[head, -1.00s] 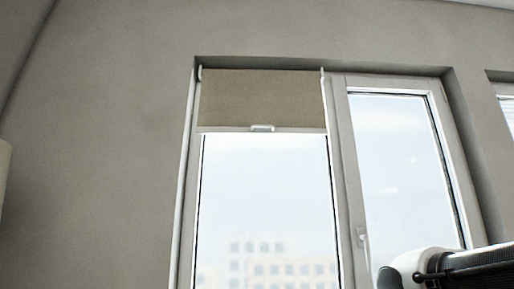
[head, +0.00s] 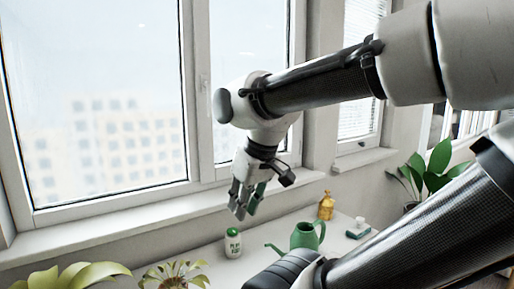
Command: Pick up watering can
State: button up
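A green watering can (head: 304,236) stands upright on the white counter, its thin spout pointing left and its handle to the right. Part of its lower body is hidden behind my forearm. My gripper (head: 243,207) hangs fingers down in front of the window, above and to the left of the can and apart from it. Its fingers are spread with nothing between them.
A white bottle with a green cap (head: 233,244) stands left of the can. A yellow bottle (head: 326,205) and a small dispenser with a green sponge-like item (head: 358,230) are behind and right. Potted plants stand at lower left (head: 75,277) and right (head: 430,168).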

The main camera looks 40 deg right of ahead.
aim_at(304, 236)
jog(key=k+z, duration=0.15)
jog(key=z, duration=0.25)
jog(key=k+z, duration=0.1)
jog(key=z, duration=0.35)
jog(key=k+z, duration=0.15)
jog(key=z, duration=0.25)
jog(key=u, duration=1.8)
